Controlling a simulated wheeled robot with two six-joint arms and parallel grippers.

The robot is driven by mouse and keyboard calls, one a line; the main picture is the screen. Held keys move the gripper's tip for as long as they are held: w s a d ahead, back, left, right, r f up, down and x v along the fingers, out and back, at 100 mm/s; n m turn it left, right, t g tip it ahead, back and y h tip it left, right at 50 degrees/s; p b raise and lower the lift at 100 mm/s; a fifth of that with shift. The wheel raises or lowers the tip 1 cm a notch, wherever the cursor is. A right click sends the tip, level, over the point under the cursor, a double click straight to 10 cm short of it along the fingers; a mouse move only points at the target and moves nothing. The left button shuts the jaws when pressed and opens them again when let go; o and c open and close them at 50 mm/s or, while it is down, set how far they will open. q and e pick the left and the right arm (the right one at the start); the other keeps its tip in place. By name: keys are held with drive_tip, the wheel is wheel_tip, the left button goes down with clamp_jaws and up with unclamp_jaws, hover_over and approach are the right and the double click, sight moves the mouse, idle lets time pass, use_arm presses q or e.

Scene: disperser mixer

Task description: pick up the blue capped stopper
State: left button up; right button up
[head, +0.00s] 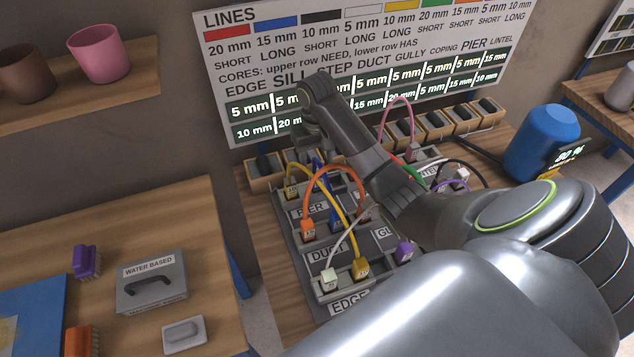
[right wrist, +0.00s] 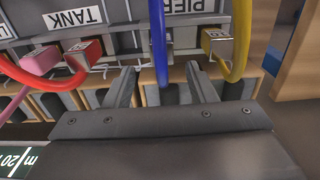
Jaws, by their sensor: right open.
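A blue line (head: 320,178) rises from the rack at the back of the bench, partly hidden by my right arm. In the right wrist view the blue line (right wrist: 159,45) runs down between the two fingers, and no touch is clear. I cannot make out the blue cap itself in either view. My right gripper (right wrist: 160,88) is open, with its fingers on either side of the blue line. In the head view my right gripper (head: 312,140) is small and dark, above the back of the rack. My left gripper is not in view.
The grey rack (head: 300,262) holds capped lines, including an orange cap (head: 307,230), a yellow cap (head: 361,268) and a purple cap (head: 403,252). In the wrist view a yellow cap (right wrist: 217,42) stands right of the fingers and a red cap (right wrist: 84,54) left. A blue drum (head: 542,142) stands at right.

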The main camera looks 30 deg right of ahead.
sight(317, 172)
wheel_tip(317, 172, down, 2)
drive_tip(key=shift+f+b, duration=0.1)
drive_tip(key=shift+b, duration=0.45)
drive_tip(key=shift+s+f+b, duration=0.15)
drive_tip(key=shift+f+b, duration=0.25)
drive_tip(key=f, duration=0.1)
drive_tip(key=f+b, duration=0.1)
drive_tip(key=f, duration=0.2)
drive_tip(key=shift+s+a+f+b, duration=0.1)
drive_tip(key=shift+s+a+b, duration=0.15)
drive_tip(key=shift+b, duration=0.15)
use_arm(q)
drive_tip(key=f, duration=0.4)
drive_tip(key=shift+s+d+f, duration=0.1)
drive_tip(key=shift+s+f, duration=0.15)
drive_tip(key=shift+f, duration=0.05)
use_arm(e)
drive_tip(key=c, duration=1.1)
drive_tip(key=shift+r, duration=0.2)
